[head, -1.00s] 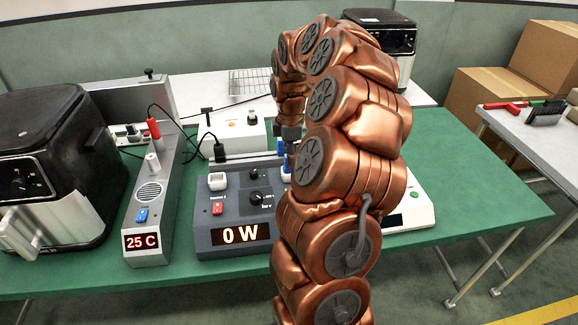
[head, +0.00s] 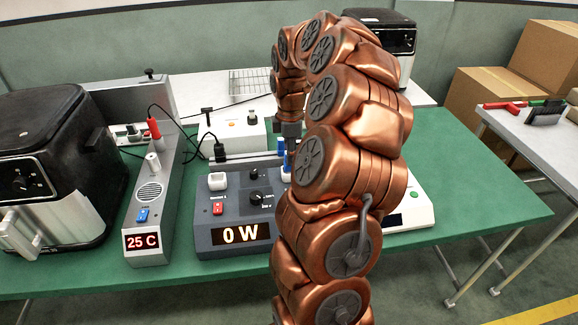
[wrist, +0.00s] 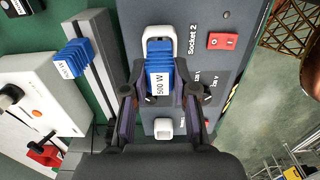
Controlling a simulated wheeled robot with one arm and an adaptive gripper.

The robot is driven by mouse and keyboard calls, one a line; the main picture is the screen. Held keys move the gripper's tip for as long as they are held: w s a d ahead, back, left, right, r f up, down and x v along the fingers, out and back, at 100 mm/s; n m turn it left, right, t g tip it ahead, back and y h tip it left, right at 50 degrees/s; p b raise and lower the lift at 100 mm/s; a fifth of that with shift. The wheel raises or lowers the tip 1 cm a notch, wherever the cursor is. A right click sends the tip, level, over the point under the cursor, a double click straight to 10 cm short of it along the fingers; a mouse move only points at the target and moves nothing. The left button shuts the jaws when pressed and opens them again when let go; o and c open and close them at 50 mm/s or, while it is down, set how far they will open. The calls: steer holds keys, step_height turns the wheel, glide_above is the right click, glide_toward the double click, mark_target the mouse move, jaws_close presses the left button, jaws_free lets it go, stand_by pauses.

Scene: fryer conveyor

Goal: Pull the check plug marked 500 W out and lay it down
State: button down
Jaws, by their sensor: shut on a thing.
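The blue check plug marked 500 W (wrist: 160,78) is between my gripper's fingers in the wrist view. My gripper (wrist: 162,92) is shut on it, one finger on each side. The plug stands over the white Socket 2 (wrist: 158,33) on the dark grey meter box (wrist: 215,60). I cannot tell how deep its lower end sits in the socket. In the head view my gripper (head: 290,130) is above the box, largely hidden by my arm. A second blue plug (wrist: 72,60) with a white label stands on the grey rail beside the box.
The other white socket (wrist: 163,128) is empty. The box has a red switch (head: 217,208) and a display (head: 240,234) reading 0 W. A 25 C unit (head: 147,220) and a black fryer (head: 50,140) stand left. Green table (head: 480,195) is clear at right.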

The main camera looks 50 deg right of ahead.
steer(key=shift+r, duration=0.15)
steer(key=shift+r+p, duration=0.5)
steer(key=shift+r, duration=0.85)
steer(key=shift+r, duration=0.1)
steer(key=shift+r+p, duration=0.5)
steer(key=shift+r, duration=0.9)
